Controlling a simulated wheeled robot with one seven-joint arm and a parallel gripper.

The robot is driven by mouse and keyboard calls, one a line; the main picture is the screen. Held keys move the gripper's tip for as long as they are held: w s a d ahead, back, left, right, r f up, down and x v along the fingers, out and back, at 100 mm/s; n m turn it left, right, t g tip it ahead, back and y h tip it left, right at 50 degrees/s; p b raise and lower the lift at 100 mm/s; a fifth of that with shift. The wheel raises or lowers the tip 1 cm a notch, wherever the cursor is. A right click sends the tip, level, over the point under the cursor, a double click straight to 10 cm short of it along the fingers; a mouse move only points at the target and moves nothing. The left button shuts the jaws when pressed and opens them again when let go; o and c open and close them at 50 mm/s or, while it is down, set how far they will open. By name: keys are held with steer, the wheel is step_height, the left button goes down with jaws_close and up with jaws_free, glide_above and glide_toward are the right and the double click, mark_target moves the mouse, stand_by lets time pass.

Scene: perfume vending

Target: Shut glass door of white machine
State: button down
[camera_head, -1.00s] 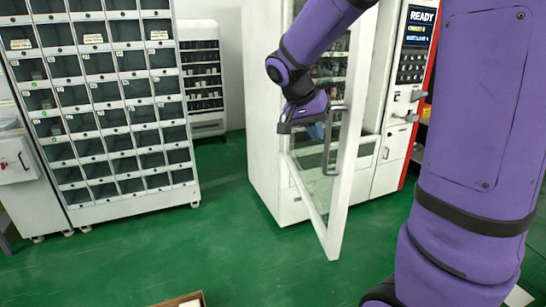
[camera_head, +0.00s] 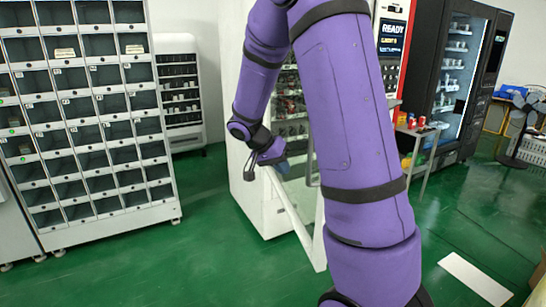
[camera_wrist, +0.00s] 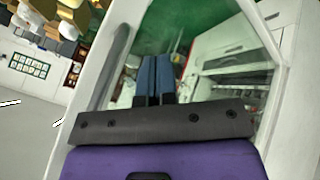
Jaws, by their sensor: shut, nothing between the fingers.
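The white machine (camera_head: 249,190) stands in the middle of the head view, partly hidden by my arm. Its glass door stands open, with the white frame (camera_head: 298,223) jutting toward me over the floor. The door's grey handle (camera_head: 310,165) shows just left of my upper arm. My gripper (camera_head: 284,166) is beside the door, at its left side in the head view. In the wrist view my blue fingers (camera_wrist: 153,72) are together and empty, in front of the glass. The door frame (camera_wrist: 84,98) and the handle (camera_wrist: 121,55) lie left of them. I cannot tell whether the fingers touch the door.
A white locker cabinet (camera_head: 108,113) stands at the left, with a smaller shelf unit (camera_head: 182,95) behind. A black vending machine (camera_head: 457,80) and a small table (camera_head: 421,135) with red items are at the right. Green floor (camera_head: 190,250) is clear before the door.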

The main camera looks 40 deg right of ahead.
steer(key=shift+s+d+f, duration=0.25)
steer(key=shift+s+d, duration=0.45)
steer(key=shift+s, duration=0.25)
steer(key=shift+s+d+f, duration=0.25)
steer(key=shift+s+d, duration=0.4)
steer(key=shift+s, duration=0.3)
